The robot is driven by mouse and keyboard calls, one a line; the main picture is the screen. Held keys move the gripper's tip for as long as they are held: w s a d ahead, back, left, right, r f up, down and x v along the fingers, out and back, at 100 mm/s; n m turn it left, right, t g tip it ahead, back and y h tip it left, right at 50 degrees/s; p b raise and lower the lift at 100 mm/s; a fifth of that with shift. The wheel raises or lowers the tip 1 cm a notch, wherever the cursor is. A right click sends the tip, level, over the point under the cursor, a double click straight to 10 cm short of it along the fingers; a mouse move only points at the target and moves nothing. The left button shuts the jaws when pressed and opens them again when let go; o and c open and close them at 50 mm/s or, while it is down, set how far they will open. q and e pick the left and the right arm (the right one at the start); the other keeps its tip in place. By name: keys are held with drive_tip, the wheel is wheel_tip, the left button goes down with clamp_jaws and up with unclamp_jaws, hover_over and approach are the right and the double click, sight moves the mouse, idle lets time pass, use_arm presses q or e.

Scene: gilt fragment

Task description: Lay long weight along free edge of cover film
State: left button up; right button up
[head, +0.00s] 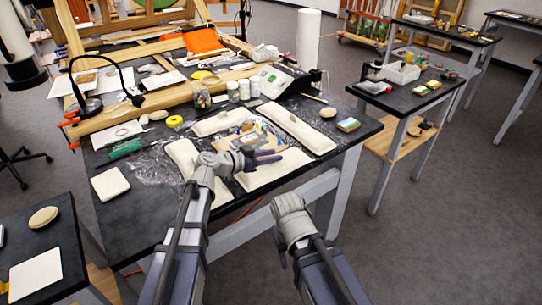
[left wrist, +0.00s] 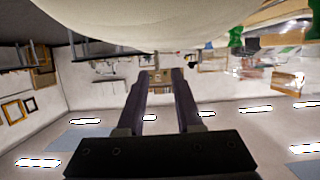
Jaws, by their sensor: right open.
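On the black table (head: 345,155), clear wrinkled cover film (head: 158,168) shows around a patch of colourful fragments. Long cream weights frame the patch: one on the right (head: 297,128), one on the left (head: 184,157), a shorter one at the back (head: 218,121) and one at the front (head: 274,172). My left gripper (head: 268,156) is open and empty just above the front weight, its fingers pointing right. In the left wrist view its fingers (left wrist: 157,75) are apart; a large cream surface (left wrist: 150,18), probably that weight, fills the top. My right gripper (head: 281,258) hangs off the table's front edge, small and partly hidden.
A square cream block (head: 110,184) lies at the table's left front. Jars (head: 202,97), a desk lamp (head: 90,105) and a wooden frame stand behind. A round pad (head: 328,112) and small boxes (head: 348,125) lie at the right.

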use_arm(q)
drive_tip(key=shift+r, duration=0.2)
drive_tip(key=shift+s+a+r+p, duration=0.15)
drive_tip(key=shift+a+r+p, duration=0.05)
drive_tip(key=shift+r+p, duration=0.2)
drive_tip(key=shift+s+a+r+p, duration=0.15)
drive_tip(key=shift+r+p, duration=0.15)
drive_tip(key=shift+p, duration=0.2)
drive_tip(key=p+v, duration=0.2)
drive_tip(key=v, duration=0.7)
drive_tip(key=shift+s+a+p, duration=0.15)
drive_tip(key=shift+a+p, duration=0.1)
drive_tip(key=shift+p, duration=0.1)
drive_tip(key=shift+s+a+r, duration=0.15)
drive_tip(key=shift+s+a, duration=0.25)
drive_tip(key=shift+a, duration=0.15)
